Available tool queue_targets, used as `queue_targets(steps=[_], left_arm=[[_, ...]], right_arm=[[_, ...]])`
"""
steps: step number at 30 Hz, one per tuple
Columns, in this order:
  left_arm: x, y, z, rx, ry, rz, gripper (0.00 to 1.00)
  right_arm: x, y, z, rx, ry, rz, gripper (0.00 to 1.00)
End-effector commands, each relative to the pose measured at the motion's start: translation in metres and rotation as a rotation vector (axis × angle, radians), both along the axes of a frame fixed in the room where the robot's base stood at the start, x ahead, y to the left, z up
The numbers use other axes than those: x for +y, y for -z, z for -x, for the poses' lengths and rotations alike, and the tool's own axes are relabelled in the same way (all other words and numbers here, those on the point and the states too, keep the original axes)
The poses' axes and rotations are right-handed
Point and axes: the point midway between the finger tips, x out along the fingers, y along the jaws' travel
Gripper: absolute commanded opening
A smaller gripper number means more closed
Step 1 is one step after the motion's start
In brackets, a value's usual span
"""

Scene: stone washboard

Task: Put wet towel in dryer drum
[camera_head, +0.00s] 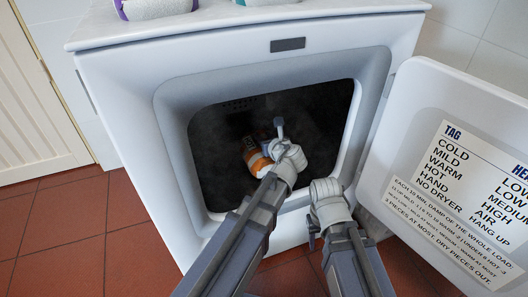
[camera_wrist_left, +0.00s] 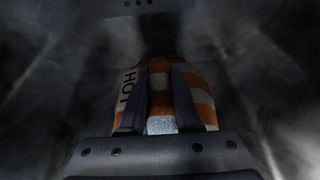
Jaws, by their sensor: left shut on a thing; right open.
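The towel (camera_head: 257,160) is a rolled bundle with orange and white stripes, inside the dark dryer drum (camera_head: 215,150). In the left wrist view the towel (camera_wrist_left: 200,95) shows the letters "HOT" on its left side. My left gripper (camera_head: 268,146) reaches through the dryer opening and is shut on the towel, with one finger on either side in the wrist view. Whether the towel touches the drum floor cannot be told. My right gripper (camera_head: 328,190) is open and empty, at the lower front edge of the opening; its fingertips are hard to make out.
The dryer door (camera_head: 420,125) stands open at the right, with a printed label of heat settings. Rolled towels, one purple and white (camera_head: 155,8), lie on the white top (camera_head: 330,8). Red floor tiles (camera_head: 60,235) are clear at the left, near a cream door (camera_head: 35,110).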

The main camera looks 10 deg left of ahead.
Motion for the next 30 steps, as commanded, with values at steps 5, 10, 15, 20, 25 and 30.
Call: queue_targets(steps=[5, 10, 15, 20, 25, 30], left_arm=[[0.000, 0.002, 0.000, -0.001, 0.000, -0.002, 0.00], [0.000, 0.019, 0.000, -0.001, 0.000, -0.002, 0.00], [0.000, 0.037, 0.000, -0.001, 0.000, -0.002, 0.00], [0.000, 0.036, 0.000, -0.001, 0.001, -0.003, 0.00], [0.000, 0.036, 0.000, -0.001, 0.000, -0.002, 0.00], [0.000, 0.039, 0.000, 0.000, 0.000, 0.000, 0.36]], right_arm=[[0.000, 0.003, 0.000, 0.000, 0.000, 0.000, 0.50], [0.000, 0.020, 0.000, -0.001, 0.000, 0.000, 0.50], [0.000, 0.037, 0.000, -0.001, 0.000, 0.000, 0.50], [0.000, 0.036, 0.000, -0.001, 0.000, 0.000, 0.50], [0.000, 0.036, 0.000, -0.001, 0.000, 0.000, 0.50], [0.000, 0.039, 0.000, -0.001, 0.000, 0.000, 0.50]])
